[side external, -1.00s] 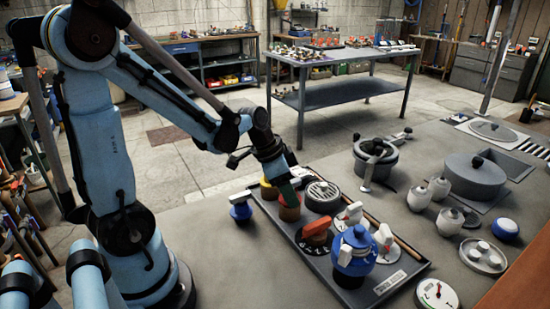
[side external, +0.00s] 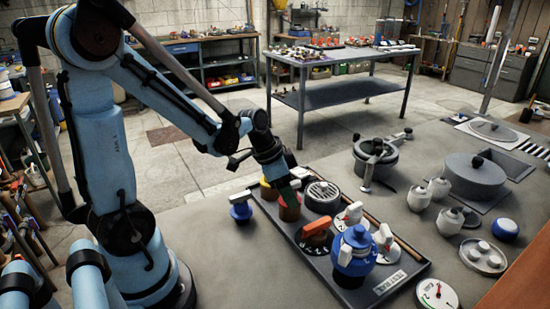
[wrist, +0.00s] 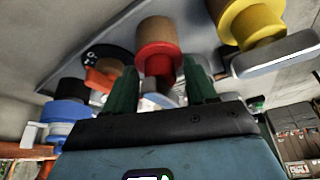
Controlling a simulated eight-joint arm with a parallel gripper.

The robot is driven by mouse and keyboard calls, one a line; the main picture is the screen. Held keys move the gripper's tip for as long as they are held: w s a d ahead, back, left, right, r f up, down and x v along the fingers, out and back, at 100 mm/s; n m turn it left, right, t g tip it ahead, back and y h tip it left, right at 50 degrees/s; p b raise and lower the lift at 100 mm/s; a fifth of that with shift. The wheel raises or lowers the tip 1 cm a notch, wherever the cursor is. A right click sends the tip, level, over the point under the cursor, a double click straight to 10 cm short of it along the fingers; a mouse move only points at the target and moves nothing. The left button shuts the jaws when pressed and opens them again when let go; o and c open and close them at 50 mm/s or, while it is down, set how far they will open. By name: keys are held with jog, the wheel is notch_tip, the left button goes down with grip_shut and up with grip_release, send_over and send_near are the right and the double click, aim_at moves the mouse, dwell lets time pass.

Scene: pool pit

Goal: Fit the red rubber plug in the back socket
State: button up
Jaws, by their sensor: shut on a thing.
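My gripper (wrist: 161,92) has dark green fingers, shut on the red rubber plug (wrist: 160,60). A brown cylinder (wrist: 157,31) adjoins the plug's red flange on the side toward the tray. I cannot tell whether the cylinder is part of the plug or a separate piece, nor whether the plug sits in a socket. The back socket cannot be made out.
The grey tray (side external: 401,284) also carries an orange-handled piece (side external: 316,233), a round grey grille (side external: 323,192) and a blue valve (side external: 356,250). A blue piece (side external: 241,212) stands left of the tray.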

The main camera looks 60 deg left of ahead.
jog(key=o, duration=1.3)
jog(key=shift+r, duration=0.1)
jog(key=shift+r, duration=2.4)
jog(key=shift+r, duration=2)
